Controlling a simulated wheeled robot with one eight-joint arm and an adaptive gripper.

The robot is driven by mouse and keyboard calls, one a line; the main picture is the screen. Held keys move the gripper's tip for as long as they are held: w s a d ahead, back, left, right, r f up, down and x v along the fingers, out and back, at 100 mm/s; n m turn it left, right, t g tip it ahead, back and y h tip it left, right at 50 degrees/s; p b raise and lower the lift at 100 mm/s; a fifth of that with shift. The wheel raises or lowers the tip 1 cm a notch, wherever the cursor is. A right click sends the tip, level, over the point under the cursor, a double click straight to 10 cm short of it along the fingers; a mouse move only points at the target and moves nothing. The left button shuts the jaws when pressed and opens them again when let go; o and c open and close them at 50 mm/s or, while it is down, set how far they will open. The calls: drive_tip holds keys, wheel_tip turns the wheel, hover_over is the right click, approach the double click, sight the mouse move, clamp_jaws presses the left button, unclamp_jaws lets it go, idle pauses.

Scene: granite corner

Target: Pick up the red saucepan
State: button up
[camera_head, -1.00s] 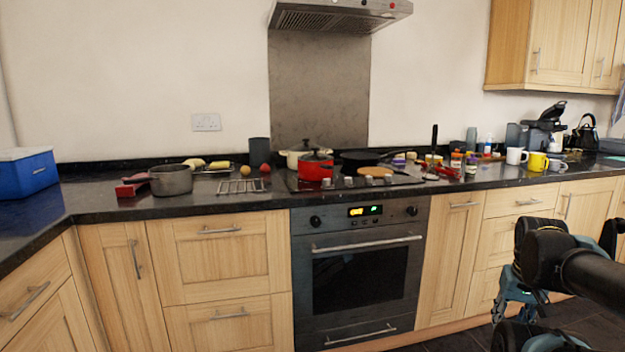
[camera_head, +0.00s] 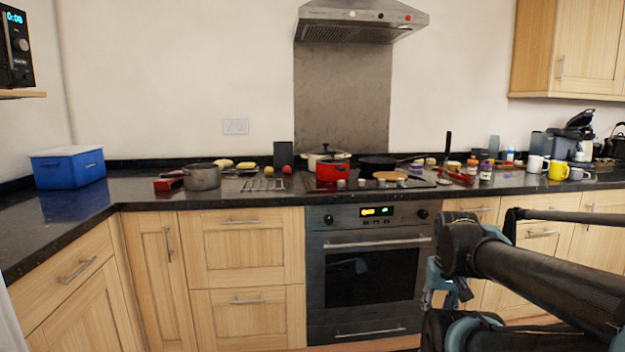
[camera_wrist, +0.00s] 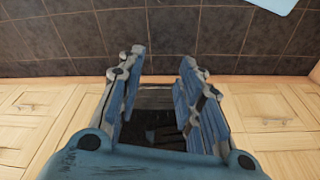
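In the head view my arm is low at the right, in front of the cupboards and well away from the red saucepan.
A grey saucepan (camera_head: 203,177) with a red handle sits left of a wire rack (camera_head: 262,185). A black frying pan (camera_head: 378,166) is right of the red saucepan. A blue box (camera_head: 68,169) stands at left. Several mugs and jars crowd the right. The hood (camera_head: 362,20) hangs above.

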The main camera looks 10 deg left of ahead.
sight(336, 168)
drive_tip(key=shift+a, duration=0.3)
drive_tip(key=shift+o, duration=0.7)
drive_tip(key=shift+s+r, duration=0.1)
drive_tip(key=shift+r, duration=0.05)
drive_tip(key=w+a+r+m+t+y, duration=0.4)
drive_tip(key=w+a+r, duration=0.4)
drive_tip(key=w, duration=0.5)
drive_tip(key=w+a+r+m+t+y, duration=0.2)
drive_tip(key=w+a+r+m+t, duration=0.3)
drive_tip(key=w+r, duration=0.6)
drive_tip(key=w+a+r+m+t+y, duration=0.3)
drive_tip(key=w+a+r+m, duration=0.4)
drive_tip(key=w, duration=0.9)
drive_tip(key=shift+n, duration=0.7)
drive_tip(key=x, duration=1.6)
drive_tip(key=shift+s+a+f, duration=0.1)
drive_tip(key=shift+a+f, duration=0.25)
drive_tip(key=shift+a, duration=0.05)
